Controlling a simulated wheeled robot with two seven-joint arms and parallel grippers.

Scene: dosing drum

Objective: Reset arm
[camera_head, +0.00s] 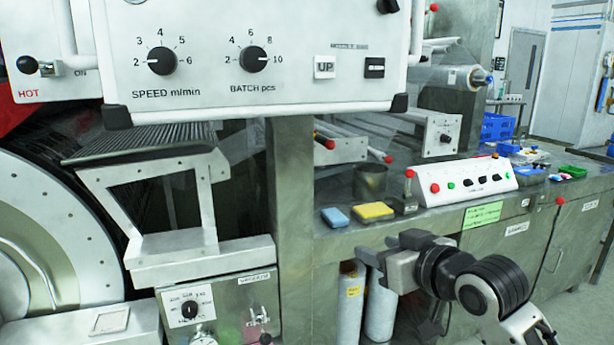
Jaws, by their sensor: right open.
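My right arm comes in from the lower right corner, with black and white joints. My right gripper (374,262) points left, in front of the steel bench front and below the bench top. It is open and I see nothing in it. My left gripper is not in the view. Across the top hangs a white control panel with a SPEED knob (163,61), a BATCH knob (253,59), an UP button (324,67) and a dark switch (374,68).
The steel bench (440,222) carries a blue sponge (335,217), a yellow sponge (373,211), a metal cup (370,182) and a sloped button box (472,181). Pale cylinders (380,308) stand beneath, near my right gripper. A large drum (50,240) is at left. Floor shows at lower right.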

